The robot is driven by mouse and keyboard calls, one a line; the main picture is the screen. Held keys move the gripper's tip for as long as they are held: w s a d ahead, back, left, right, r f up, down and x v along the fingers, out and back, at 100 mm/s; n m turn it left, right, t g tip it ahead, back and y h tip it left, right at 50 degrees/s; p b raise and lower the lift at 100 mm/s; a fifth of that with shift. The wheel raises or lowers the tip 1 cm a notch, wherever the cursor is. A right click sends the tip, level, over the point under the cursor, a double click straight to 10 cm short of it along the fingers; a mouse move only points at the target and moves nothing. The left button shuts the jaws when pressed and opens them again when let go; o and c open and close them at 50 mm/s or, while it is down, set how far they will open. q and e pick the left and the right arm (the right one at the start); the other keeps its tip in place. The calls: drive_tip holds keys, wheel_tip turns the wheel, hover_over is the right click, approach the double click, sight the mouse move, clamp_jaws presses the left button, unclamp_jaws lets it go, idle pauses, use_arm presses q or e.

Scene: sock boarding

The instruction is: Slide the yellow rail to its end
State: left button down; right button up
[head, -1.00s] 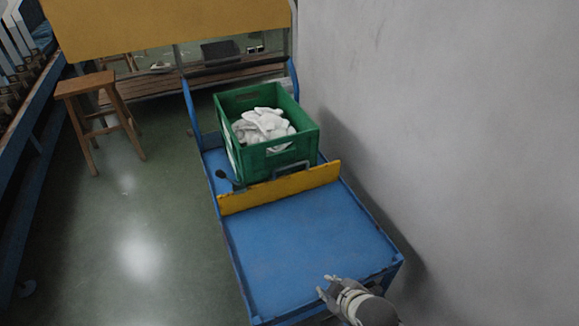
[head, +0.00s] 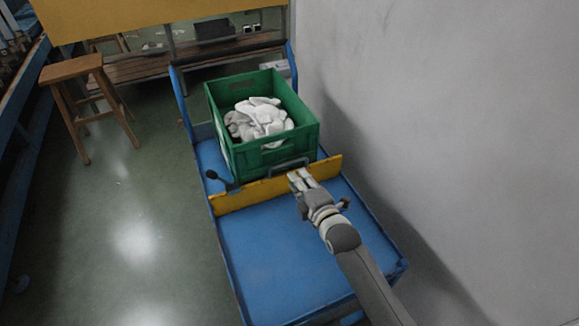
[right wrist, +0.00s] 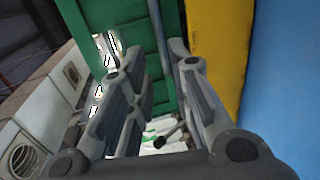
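The yellow rail (head: 250,194) lies across the blue cart (head: 275,255), just in front of the green crate (head: 250,160). A grey bar handle (head: 288,167) stands along the rail's crate side. My right gripper (head: 300,176) is over the rail close to this handle, its arm reaching in from the lower right. In the right wrist view, its two fingers (right wrist: 158,62) are apart, with the grey bar between them near the right finger. The yellow rail (right wrist: 219,50) is just right of that finger. I cannot tell whether the fingers touch the bar. My left gripper is not in view.
The crate holds white socks (head: 260,120). A black-knobbed lever (head: 215,177) sticks out at the rail's left end. A grey wall (head: 450,130) runs close along the cart's right side. The cart's front deck is bare. A wooden stool (head: 85,95) stands left.

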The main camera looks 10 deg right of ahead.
hover_over(280, 180)
drive_tip(key=s+d, duration=0.3)
drive_tip(key=f, duration=0.1)
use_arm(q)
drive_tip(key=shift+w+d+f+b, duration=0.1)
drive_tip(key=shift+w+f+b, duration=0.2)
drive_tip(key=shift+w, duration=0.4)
use_arm(e)
drive_tip(key=shift+x, duration=1.05)
drive_tip(key=shift+f, duration=0.1)
drive_tip(key=shift+c, duration=0.3)
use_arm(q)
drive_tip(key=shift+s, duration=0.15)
use_arm(e)
clamp_jaws()
